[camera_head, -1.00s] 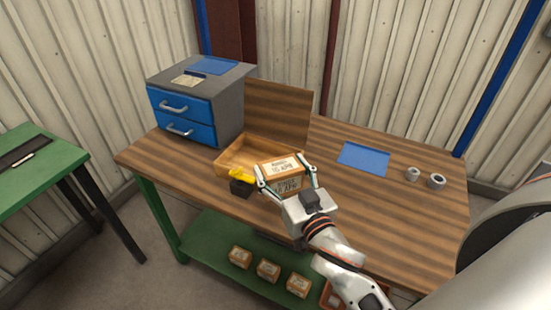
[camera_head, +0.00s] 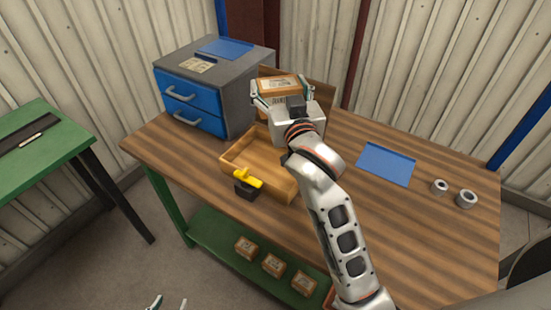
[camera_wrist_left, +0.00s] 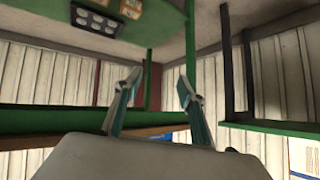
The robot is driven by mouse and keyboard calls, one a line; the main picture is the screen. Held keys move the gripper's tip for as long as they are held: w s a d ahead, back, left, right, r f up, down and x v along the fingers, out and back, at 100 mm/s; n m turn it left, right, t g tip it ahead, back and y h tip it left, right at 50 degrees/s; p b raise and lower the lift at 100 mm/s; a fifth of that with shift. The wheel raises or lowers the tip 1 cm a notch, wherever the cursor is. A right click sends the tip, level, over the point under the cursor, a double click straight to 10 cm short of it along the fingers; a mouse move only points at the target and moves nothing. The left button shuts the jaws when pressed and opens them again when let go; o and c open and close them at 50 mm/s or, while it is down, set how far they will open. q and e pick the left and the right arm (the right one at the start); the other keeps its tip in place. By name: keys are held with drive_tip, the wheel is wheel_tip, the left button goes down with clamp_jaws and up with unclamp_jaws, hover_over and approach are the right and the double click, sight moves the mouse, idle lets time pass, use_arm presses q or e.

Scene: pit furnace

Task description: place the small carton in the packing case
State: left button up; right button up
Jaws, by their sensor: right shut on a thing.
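The small carton (camera_head: 279,86) is brown with a pale printed label. My right gripper (camera_head: 281,91) is shut on it and holds it up in the air; in the head view it overlaps the case's raised lid (camera_head: 322,94). The packing case (camera_head: 239,173) is an open wooden box on the bench; my right gripper and arm hide part of its back right side. What I see of its inside is empty. My left gripper (camera_head: 168,303) is low at the bottom edge of the head view. In the left wrist view its fingers (camera_wrist_left: 158,76) are apart with nothing between them.
A yellow-and-black tool (camera_head: 247,183) stands at the case's front. A grey cabinet with blue drawers (camera_head: 196,107) is at the left. A blue sheet (camera_head: 385,164) and two grey rings (camera_head: 466,199) lie at right. Several cartons (camera_head: 273,265) sit on the green lower shelf (camera_head: 215,225).

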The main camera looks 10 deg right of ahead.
wheel_tip(320, 180, down, 20)
drive_tip(key=b, duration=0.6)
drive_tip(key=shift+r, duration=0.25)
use_arm(q)
drive_tip(key=shift+t+h, duration=0.3)
drive_tip(key=shift+h, duration=0.1)
drive_tip(key=d+f, duration=0.1)
drive_tip(key=w+d+f, duration=0.1)
drive_tip(key=f, duration=0.1)
drive_tip(key=shift+w+d, duration=0.1)
drive_tip(key=shift+d, duration=0.05)
use_arm(e)
drive_tip(key=shift+r, duration=0.15)
use_arm(q)
drive_tip(key=shift+f, duration=0.15)
